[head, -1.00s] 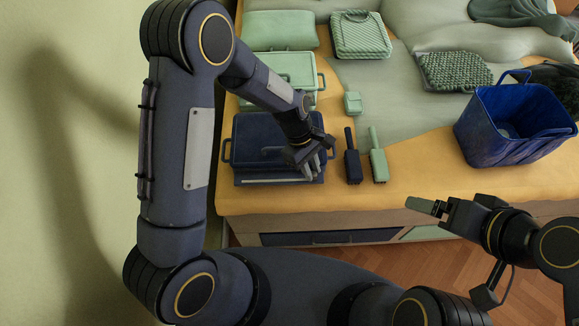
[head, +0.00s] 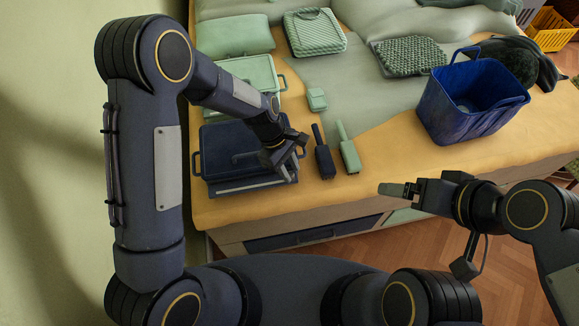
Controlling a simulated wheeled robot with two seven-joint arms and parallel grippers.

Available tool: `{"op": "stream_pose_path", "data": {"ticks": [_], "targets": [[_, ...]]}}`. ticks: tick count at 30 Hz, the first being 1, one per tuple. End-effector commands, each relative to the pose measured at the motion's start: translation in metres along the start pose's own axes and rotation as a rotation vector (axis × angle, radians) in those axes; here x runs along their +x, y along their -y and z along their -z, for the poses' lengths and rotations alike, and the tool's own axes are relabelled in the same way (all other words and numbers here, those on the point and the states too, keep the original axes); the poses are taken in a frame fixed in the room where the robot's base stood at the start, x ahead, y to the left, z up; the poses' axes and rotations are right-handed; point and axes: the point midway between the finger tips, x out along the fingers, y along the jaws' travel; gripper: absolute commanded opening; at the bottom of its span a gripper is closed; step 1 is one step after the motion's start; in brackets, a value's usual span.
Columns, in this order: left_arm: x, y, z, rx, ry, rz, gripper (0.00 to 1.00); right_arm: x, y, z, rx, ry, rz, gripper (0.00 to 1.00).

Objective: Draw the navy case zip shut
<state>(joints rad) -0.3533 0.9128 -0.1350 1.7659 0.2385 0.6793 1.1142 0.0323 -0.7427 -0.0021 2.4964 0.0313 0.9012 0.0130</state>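The navy case (head: 222,142) lies at the near left of the tan-topped surface, with its lid looking closed and a handle at its left side. A pale strip (head: 240,188) runs along its front edge; I cannot make out the zip or its pull. My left gripper (head: 289,165) is over the case's front right corner, pointing down. Its fingers overlap the corner, and whether they hold anything is hidden.
A navy brush-like item (head: 323,160) and a mint one (head: 348,155) lie right of the case. A mint case (head: 250,75) is behind it, with a small mint box (head: 317,99) to the right. A blue basket (head: 470,105) stands at right. A wall is at left.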

Motion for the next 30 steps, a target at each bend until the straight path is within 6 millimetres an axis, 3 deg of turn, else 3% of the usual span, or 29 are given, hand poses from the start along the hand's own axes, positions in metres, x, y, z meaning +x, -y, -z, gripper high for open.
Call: {"op": "stream_pose_path", "data": {"ticks": [5,15,30], "targets": [[-0.015,-0.001,0.001,0.001,-0.002,-0.004,0.29,0.001,-0.001,-0.001,0.000,0.000,0.000,0.89],[-0.069,-0.001,0.000,0.001,-0.001,-0.004,0.29,0.003,-0.002,-0.002,0.000,0.000,0.000,0.89],[-0.078,0.000,0.000,0.001,0.000,0.000,0.29,0.004,-0.002,-0.002,0.000,0.000,0.000,0.89]]}}
